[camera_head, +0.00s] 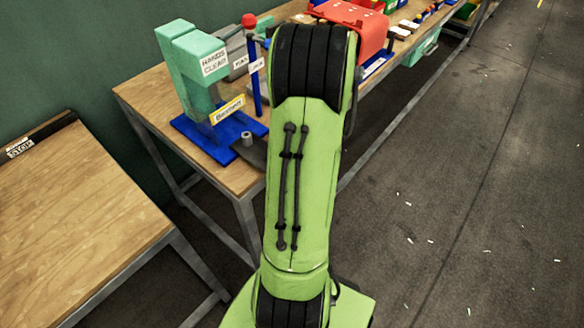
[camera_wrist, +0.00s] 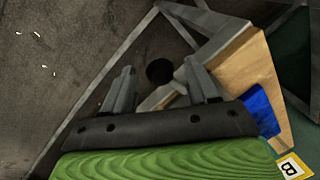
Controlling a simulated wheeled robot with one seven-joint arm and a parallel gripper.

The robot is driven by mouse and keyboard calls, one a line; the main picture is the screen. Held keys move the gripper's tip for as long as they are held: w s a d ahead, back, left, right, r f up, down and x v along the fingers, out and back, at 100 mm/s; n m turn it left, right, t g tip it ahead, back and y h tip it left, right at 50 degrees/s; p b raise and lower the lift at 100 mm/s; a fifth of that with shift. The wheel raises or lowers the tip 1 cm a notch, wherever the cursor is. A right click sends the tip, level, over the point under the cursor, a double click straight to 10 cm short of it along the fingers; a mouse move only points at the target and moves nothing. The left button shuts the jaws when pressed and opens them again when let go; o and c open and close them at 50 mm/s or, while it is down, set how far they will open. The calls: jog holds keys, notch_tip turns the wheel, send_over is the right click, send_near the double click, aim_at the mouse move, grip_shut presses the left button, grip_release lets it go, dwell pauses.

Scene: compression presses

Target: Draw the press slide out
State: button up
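The teal press (camera_head: 190,62), labelled "HANDS CLEAR", stands on a blue base (camera_head: 185,128) on the wooden bench. A dark slide plate (camera_head: 254,152) with a short grey knob (camera_head: 247,138) shows at the base's near right side, partly covered by my arm. In the wrist view the blue base (camera_wrist: 262,110) is at the right. My gripper (camera_wrist: 160,66) is open, its two grey fingers apart. A black round shape (camera_wrist: 160,72) shows between them; I cannot tell what it is. Nothing is visibly held. My arm hides the gripper in the head view.
A red object (camera_head: 362,25) and several bins are farther along the bench. Another wooden table (camera_head: 75,215) is at left. The floor (camera_head: 450,210) at right is open.

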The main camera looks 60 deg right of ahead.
notch_tip(320, 180, up, 16)
jog(key=s+d+p, duration=0.2)
jog(key=p, duration=0.2)
jog(key=shift+f+p, duration=0.25)
jog(key=shift+p, duration=0.15)
jog(key=w+a+r+n+h, duration=0.1)
jog(key=w+a+r+n, duration=0.2)
jog(key=a, duration=0.5)
jog(key=w+a+r+n+h, duration=0.1)
jog(key=w+a+r, duration=0.2)
jog(key=w+a, duration=0.4)
jog(key=s+a+n+t, duration=0.2)
jog(key=s+a, duration=0.1)
jog(key=a, duration=0.5)
jog(key=s+a+r+n+t, duration=0.1)
jog(key=s+a+n+t, duration=0.1)
jog(key=a, duration=0.6)
jog(key=shift+s+r+n, duration=0.15)
jog(key=shift+s+n, duration=0.55)
jog(key=shift+s, duration=0.2)
